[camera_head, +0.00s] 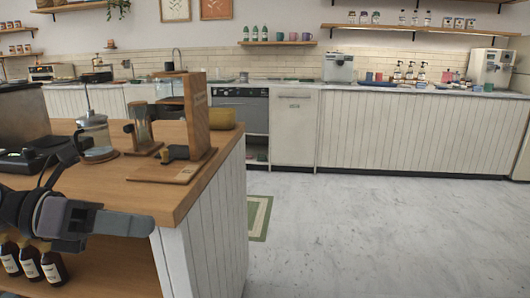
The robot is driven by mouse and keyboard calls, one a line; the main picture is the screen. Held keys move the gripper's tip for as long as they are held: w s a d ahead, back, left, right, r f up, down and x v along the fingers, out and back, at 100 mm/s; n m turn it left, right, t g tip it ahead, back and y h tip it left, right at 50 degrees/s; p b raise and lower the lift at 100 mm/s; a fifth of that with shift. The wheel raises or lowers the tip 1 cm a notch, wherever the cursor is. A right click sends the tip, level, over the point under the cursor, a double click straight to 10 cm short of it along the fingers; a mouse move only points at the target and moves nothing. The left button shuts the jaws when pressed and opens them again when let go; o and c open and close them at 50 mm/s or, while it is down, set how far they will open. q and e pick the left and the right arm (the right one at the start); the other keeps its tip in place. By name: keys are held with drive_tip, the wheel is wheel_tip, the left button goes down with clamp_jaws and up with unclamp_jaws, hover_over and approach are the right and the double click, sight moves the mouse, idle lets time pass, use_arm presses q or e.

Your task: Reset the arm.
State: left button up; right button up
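My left gripper (122,222) comes in from the left edge, low in front of the wooden-topped coffee cart (196,188). It points right and lies beside the cart's near edge. I see it from the side, so the gap between its fingers cannot be made out. Nothing shows clearly in it. My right gripper is not in view.
On the cart stand a glass French press (94,138), a glass vessel on a wooden base (142,130) and a wooden stand (195,115). Bottles (30,262) sit on its lower shelf. The marble floor (370,230) to the right is clear.

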use_arm(q)
wheel_tip(320, 180, down, 18)
drive_tip(key=d+n+t+y, duration=0.2)
drive_tip(key=n+t+y, duration=0.4)
drive_tip(key=n+t, duration=1.65)
drive_tip(key=s+f+n+g+y, duration=0.3)
drive_tip(key=s+f+n+g, duration=0.3)
drive_tip(key=f+n+g, duration=0.3)
drive_tip(key=s+f+n+g+y, duration=0.2)
drive_tip(key=s+f+n+g, duration=0.5)
drive_tip(key=f+n, duration=0.4)
wheel_tip(320, 180, up, 16)
drive_tip(key=s+a+y+p, duration=0.1)
drive_tip(key=p, duration=1.9)
drive_tip(key=shift+a+f, duration=0.15)
drive_tip(key=shift+a, duration=0.25)
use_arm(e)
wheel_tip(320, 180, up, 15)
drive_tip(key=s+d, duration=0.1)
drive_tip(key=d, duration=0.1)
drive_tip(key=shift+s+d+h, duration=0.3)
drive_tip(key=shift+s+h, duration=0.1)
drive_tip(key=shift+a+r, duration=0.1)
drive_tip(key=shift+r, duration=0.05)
